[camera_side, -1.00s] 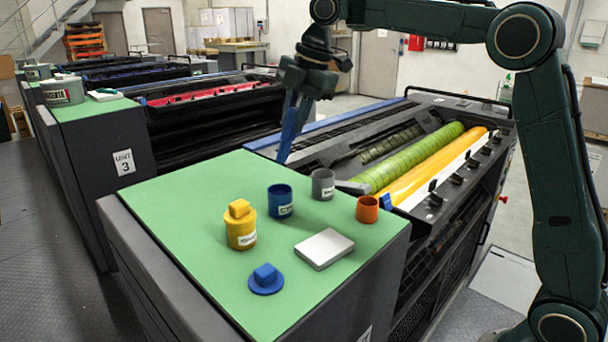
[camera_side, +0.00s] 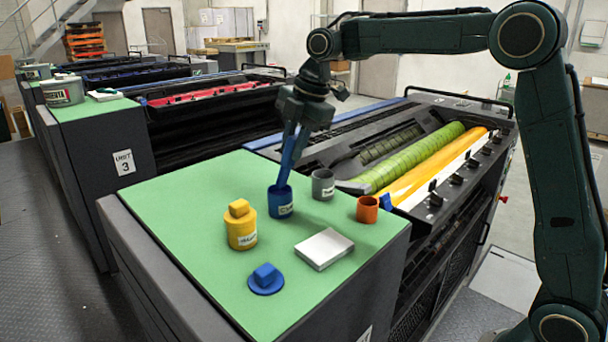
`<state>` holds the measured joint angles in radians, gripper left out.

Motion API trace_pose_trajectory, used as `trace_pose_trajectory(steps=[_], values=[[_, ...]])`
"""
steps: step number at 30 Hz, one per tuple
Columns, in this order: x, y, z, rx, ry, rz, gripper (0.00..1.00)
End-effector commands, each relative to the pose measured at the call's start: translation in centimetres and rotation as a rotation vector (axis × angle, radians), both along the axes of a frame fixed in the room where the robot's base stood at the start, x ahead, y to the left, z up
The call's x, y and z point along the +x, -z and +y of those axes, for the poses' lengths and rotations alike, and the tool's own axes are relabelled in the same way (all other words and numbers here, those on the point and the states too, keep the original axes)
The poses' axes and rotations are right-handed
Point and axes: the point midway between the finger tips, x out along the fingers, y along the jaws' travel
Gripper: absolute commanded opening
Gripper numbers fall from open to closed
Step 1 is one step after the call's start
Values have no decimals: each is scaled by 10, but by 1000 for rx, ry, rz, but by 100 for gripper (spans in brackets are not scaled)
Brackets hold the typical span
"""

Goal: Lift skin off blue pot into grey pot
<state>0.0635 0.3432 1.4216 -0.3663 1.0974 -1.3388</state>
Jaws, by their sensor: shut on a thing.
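My gripper (camera_side: 296,124) is shut on a long blue tool (camera_side: 289,160) that points down and looks like two strips meeting at the lower end. The tool's tip is at the mouth of the blue pot (camera_side: 280,207); I cannot tell whether it touches the contents. The skin is not visible inside the pot. The grey pot (camera_side: 323,187) stands upright just right of and behind the blue pot, its mouth open. Both stand on the green top (camera_side: 190,215).
A lidded yellow pot (camera_side: 241,228) stands left of the blue pot. An orange pot (camera_side: 367,209) and a pale flat block (camera_side: 323,249) are to the right. A blue lid (camera_side: 266,280) lies in front. Green and yellow rollers (camera_side: 420,160) lie beyond the top's right edge.

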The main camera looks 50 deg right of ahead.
Motion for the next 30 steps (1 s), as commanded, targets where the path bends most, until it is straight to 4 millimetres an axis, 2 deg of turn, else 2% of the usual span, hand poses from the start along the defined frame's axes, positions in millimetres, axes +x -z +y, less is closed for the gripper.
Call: trace_pose_trajectory(steps=[6, 12, 30], values=[[3, 20, 2, 0, 0, 2, 0], [5, 30, 3, 1, -1, 1, 0], [5, 34, 3, 0, 0, 0, 0]])
